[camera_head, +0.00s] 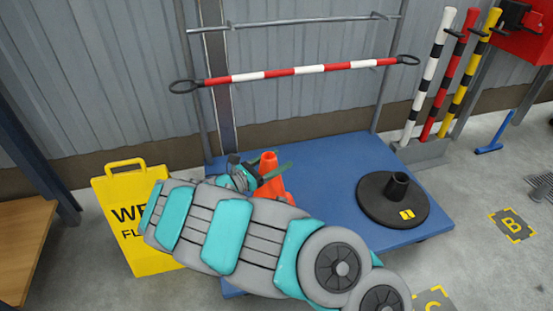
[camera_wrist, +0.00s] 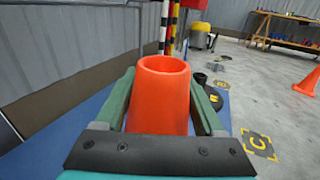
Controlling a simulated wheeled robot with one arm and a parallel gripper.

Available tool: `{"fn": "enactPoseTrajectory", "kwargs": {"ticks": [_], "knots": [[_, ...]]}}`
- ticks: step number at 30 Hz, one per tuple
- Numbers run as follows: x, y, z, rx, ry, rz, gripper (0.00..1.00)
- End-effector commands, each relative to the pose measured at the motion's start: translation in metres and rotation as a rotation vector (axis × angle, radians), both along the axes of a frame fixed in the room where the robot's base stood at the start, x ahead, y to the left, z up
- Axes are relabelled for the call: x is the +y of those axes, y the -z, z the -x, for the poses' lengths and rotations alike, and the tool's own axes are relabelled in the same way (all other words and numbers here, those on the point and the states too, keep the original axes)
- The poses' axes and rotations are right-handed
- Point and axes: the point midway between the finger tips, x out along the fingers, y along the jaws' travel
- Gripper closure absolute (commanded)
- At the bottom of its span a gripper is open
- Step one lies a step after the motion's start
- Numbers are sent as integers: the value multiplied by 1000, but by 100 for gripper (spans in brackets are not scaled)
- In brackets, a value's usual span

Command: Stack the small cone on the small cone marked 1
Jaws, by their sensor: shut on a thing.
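My gripper (camera_head: 262,176) is shut on a small orange cone (camera_head: 270,186), with one green finger on each side of it. In the wrist view the cone (camera_wrist: 160,95) is upright between the fingers, its open top showing. My arm hides its lower part in the head view, so I cannot tell whether it touches the blue platform (camera_head: 345,160). No cone that I can see shows a 1. A black round base (camera_head: 378,208) with a short tube and a yellow label, which seems to read 1, sits on the platform to the right.
A yellow wet-floor sign (camera_head: 132,215) stands left of the platform. A rack with a red-white bar (camera_head: 295,72) rises behind. Striped posts (camera_head: 440,85) stand at the right. Another orange cone (camera_wrist: 309,82) is on the floor far right in the wrist view.

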Motion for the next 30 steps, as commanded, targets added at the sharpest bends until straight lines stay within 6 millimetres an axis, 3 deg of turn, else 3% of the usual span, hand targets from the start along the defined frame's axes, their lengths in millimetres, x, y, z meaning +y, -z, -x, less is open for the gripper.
{"fn": "enactPoseTrajectory", "kwargs": {"ticks": [7,8,15,24,30], "knots": [[0,11,0,-1,0,1,100],[0,11,0,-1,0,1,28],[0,10,0,0,0,0,1],[2,10,1,-1,-1,-1,0],[22,11,17,0,-3,-1,0]]}}
